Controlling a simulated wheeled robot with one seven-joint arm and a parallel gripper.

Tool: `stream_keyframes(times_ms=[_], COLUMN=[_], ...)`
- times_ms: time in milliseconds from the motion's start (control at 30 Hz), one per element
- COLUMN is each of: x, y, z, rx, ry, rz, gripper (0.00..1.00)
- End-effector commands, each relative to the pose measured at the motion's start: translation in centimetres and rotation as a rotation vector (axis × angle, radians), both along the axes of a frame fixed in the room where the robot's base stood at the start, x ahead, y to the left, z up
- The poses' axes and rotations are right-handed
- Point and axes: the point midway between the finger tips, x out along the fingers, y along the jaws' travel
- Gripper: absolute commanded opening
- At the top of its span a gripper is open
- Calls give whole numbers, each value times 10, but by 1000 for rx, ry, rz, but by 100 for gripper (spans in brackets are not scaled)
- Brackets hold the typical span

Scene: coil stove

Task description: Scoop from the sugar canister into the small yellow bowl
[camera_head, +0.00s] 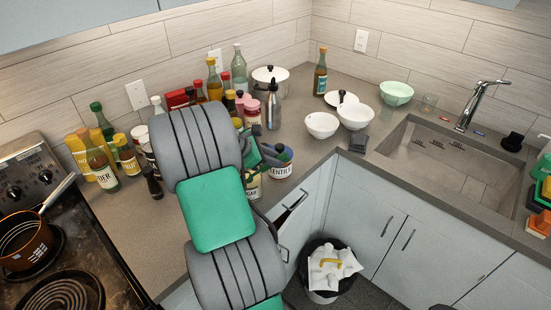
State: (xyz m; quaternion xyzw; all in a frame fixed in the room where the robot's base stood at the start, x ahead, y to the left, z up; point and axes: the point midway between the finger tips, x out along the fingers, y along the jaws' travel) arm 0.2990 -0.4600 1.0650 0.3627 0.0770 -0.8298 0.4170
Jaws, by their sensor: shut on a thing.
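A canister with a partly covered label ending in "GAR" (253,188), the sugar canister, stands on the counter behind my arm. My gripper (269,155) is a small dark and green shape just above it, by the lentils canister (280,169). My grey and green arm covers much of this spot. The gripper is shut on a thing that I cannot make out. I cannot tell whether it touches or enters the canister. No small yellow bowl can be made out in this view.
Two white bowls (321,125) (354,116) and a mint bowl (397,93) stand right of the canisters. Several bottles (130,155) crowd the left. A pot (270,77) is behind. A sink (450,160) is at right, a stove (65,250) at left.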

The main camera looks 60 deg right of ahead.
Motion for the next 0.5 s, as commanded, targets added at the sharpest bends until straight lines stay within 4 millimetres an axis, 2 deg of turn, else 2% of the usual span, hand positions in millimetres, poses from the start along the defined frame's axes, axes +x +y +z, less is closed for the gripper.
stream_keyframes(times_ms=[33, 500], x=[0, 1], y=[0, -1], z=[8, 38], rx=[-1, -5], ry=[-1, -5], rz=[0, 0], gripper=[0, 0])
